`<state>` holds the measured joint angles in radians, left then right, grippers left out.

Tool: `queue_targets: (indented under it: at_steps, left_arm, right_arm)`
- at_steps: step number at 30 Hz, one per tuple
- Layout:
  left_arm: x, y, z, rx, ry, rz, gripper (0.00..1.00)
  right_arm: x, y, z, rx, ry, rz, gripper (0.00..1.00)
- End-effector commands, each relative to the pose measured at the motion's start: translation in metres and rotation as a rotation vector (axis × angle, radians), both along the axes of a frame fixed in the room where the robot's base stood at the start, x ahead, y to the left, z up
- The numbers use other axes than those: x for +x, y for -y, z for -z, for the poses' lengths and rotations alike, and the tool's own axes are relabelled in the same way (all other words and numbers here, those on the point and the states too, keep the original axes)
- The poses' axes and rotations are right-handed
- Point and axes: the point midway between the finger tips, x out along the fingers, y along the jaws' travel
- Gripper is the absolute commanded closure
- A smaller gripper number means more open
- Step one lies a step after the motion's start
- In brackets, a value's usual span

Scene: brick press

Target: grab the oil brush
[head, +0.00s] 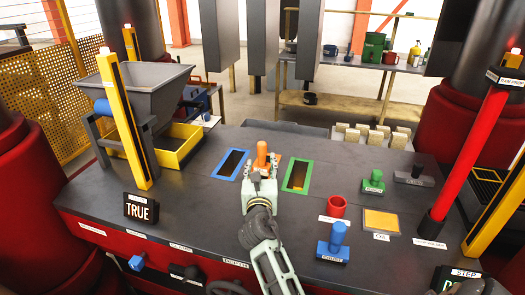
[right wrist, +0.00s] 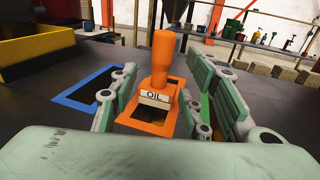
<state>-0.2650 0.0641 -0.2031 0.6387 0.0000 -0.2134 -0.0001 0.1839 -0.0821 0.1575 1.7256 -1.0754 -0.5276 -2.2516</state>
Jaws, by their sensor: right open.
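In the head view the brush (head: 262,155) shows just beyond my right gripper (head: 262,172). In the right wrist view my right gripper (right wrist: 165,110) is open, with its fingers on either side of the brush and the brush between and ahead of them. I cannot tell whether a finger touches it. My left gripper is not in view.
A blue-framed slot (head: 217,164) lies to the left and a green-framed slot (head: 310,176) to the right. A yellow post (head: 122,120) rises at the left.

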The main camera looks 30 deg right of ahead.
Motion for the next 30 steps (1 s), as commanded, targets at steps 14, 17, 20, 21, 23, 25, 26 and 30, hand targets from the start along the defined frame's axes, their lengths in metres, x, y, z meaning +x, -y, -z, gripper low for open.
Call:
queue_targets:
  at_steps: [14, 17, 20, 21, 23, 25, 26, 30]
  left_arm:
    - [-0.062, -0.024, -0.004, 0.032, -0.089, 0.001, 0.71]
    - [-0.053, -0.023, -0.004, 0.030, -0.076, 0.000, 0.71]
    - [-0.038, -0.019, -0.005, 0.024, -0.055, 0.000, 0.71]
    - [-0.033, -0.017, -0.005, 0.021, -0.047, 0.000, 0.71]
    - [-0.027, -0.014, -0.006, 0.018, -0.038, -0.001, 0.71]
    - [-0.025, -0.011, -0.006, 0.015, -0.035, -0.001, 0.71]
    - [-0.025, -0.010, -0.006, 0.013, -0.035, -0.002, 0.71]
    - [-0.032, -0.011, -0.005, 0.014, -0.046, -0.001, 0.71]
  right_arm:
    - [0.041, 0.031, -0.001, 0.001, 0.000, 0.001, 0.56]
    - [0.053, 0.039, 0.000, 0.002, 0.001, 0.001, 0.56]
    - [0.060, 0.045, 0.001, 0.001, 0.001, 0.001, 0.56]
    - [0.062, 0.046, 0.001, 0.001, 0.001, 0.000, 0.56]
    - [0.063, 0.046, 0.001, 0.001, 0.001, 0.000, 0.56]
    - [0.063, 0.047, 0.001, 0.001, 0.001, 0.000, 0.56]
    - [0.063, 0.047, 0.001, 0.001, 0.001, 0.000, 0.56]
    - [0.063, 0.046, 0.001, 0.000, 0.000, 0.000, 0.61]
